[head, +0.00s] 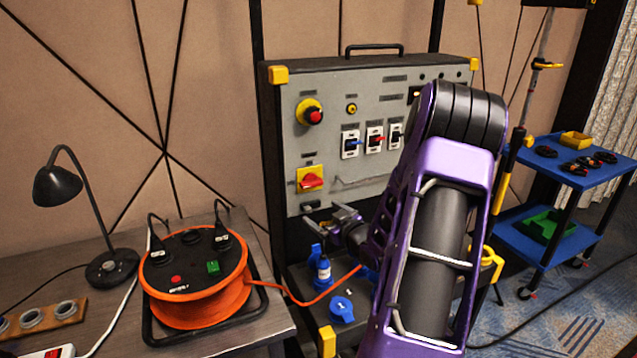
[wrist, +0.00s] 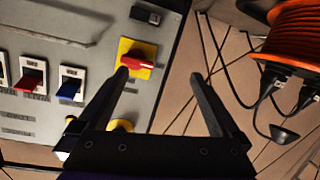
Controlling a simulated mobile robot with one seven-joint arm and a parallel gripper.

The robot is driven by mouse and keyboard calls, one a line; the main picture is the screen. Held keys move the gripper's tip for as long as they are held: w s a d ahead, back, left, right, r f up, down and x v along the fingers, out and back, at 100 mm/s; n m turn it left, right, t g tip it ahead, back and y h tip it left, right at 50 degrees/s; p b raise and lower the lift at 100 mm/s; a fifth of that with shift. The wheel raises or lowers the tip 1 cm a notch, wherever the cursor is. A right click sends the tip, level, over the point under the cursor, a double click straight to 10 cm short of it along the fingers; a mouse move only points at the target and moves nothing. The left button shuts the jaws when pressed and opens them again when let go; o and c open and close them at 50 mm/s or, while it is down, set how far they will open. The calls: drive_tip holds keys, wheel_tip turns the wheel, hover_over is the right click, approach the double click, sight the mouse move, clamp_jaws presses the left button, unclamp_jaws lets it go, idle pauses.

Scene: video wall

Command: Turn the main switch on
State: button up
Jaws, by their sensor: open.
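The switch with a red rotary handle on a yellow square plate (head: 311,180) sits low on the left of the grey panel; I take it as the main switch. Its handle lies about level. It also shows in the wrist view (wrist: 138,60), beside the tip of the left finger. My gripper (head: 330,220) is open and empty, with its fingers a little below the switch in the head view. In the wrist view my gripper (wrist: 160,75) has its fingers spread wide, with the switch left of the gap's middle. Whether the left finger touches it, I cannot tell.
A red mushroom button (head: 312,113) and lever switches (head: 350,143) are above on the panel. An orange cable reel (head: 195,270) and a black lamp (head: 75,190) stand on the left table. Blue plugs (head: 342,309) lie below my gripper. A blue cart (head: 580,175) stands right.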

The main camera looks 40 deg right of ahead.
drive_tip(key=s+d+m+t+h, duration=0.1)
drive_tip(key=s+m+t+h, duration=0.1)
drive_tip(key=s+m, duration=0.15)
approach(313, 184)
drive_tip(key=x, duration=0.9)
drive_tip(key=shift+w+d+p, duration=0.1)
drive_tip(key=shift+w+p, duration=0.15)
drive_tip(key=shift+p, duration=0.1)
drive_tip(key=c, duration=1.1)
